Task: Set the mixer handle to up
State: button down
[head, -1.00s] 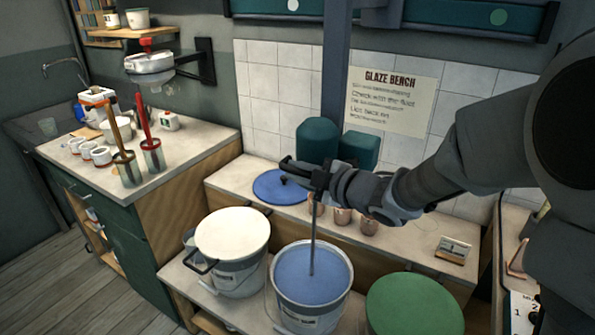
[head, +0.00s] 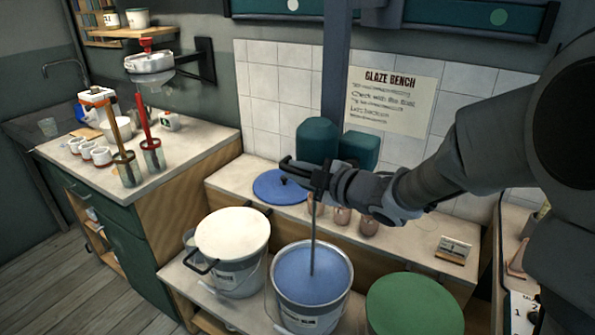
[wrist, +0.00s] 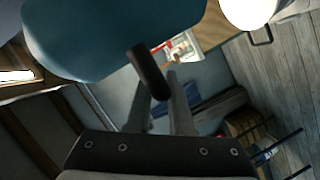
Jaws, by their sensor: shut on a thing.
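The mixer has a teal body (head: 318,138) on a dark blue upright post (head: 335,60). Its thin grey shaft (head: 312,245) hangs down into a bucket of blue glaze (head: 311,274). My gripper (head: 292,165) is in front of the teal body, pointing left. In the wrist view, my gripper (wrist: 155,90) is shut on a dark rounded bar, the mixer handle (wrist: 148,70), beside a large teal surface. In the head view the handle is mostly hidden by my gripper, so its exact angle is unclear.
A bucket with a cream top (head: 232,235) stands left of the blue bucket, and a green lid (head: 415,305) is to its right. A blue lid (head: 278,187) and copper cups (head: 368,223) sit on the shelf near my gripper. A tiled wall is behind.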

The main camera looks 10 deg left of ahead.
dwell(0.3)
notch_tip(320, 180, up, 19)
jog(key=p, duration=1.4)
jog(key=shift+r, duration=0.35)
jog(key=c, duration=0.8)
grip_release()
jog(key=shift+c, duration=0.2)
jog(key=shift+o, duration=0.2)
jog(key=shift+f, duration=0.1)
jog(key=v, duration=1.7)
jog(key=shift+s+d, duration=0.15)
jog(key=shift+s, duration=0.05)
jog(key=shift+f, duration=0.1)
